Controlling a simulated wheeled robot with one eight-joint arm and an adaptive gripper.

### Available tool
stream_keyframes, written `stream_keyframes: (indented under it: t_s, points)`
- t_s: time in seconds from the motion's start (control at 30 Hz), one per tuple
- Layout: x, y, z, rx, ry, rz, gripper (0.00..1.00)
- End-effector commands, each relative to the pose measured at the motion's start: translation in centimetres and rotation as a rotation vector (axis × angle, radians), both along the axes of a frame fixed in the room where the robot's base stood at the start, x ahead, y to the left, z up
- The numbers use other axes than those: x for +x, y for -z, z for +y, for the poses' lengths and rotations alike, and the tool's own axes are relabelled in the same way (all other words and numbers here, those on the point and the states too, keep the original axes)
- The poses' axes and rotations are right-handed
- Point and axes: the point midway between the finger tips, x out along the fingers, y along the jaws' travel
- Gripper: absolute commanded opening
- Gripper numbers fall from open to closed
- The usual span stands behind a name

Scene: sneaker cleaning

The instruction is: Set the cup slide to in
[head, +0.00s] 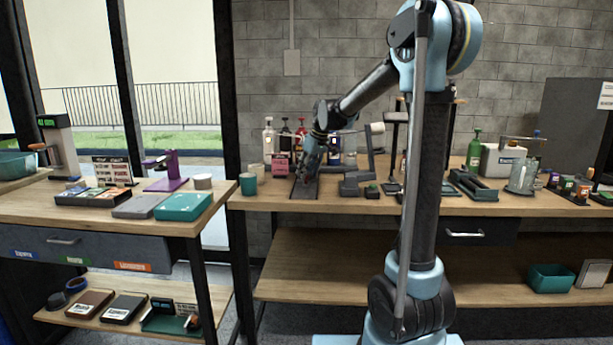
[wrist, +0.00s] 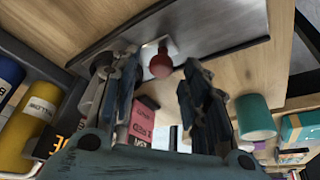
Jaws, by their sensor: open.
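A dark flat track (head: 303,191) lies on the wooden counter left of centre in the head view. In the wrist view the track (wrist: 105,65) carries a small pale metal plate with a round red knob (wrist: 160,66); this looks like the cup slide. My gripper (head: 306,178) is over the track, pointing down. In the wrist view its two dark blue fingers are apart, one on each side of the red knob. I cannot tell whether either finger touches the knob. The gripper hides part of the track in the head view.
A teal cup (head: 248,184) stands left of the track; it also shows in the wrist view (wrist: 255,117). A pink box (head: 281,164) and several bottles stand behind. A grey stand (head: 352,184) is close on the right. A yellow bottle (wrist: 28,135) shows in the wrist view.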

Motion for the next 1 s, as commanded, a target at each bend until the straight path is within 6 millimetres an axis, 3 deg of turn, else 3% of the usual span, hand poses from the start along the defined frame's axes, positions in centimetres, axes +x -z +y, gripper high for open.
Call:
stream_keyframes:
  t_s: [0.2, 0.5, 0.7, 1.0]
  points:
    - [0.4, 1.4, 0.4, 0.0, -0.001, 0.0, 0.42]
    - [0.4, 1.5, 0.5, 0.0, -0.001, 0.0, 0.42]
    - [0.4, 1.5, 0.5, -0.001, -0.002, -0.001, 0.0]
    - [1.3, 1.5, 0.5, 0.0, -0.001, 0.0, 0.0]
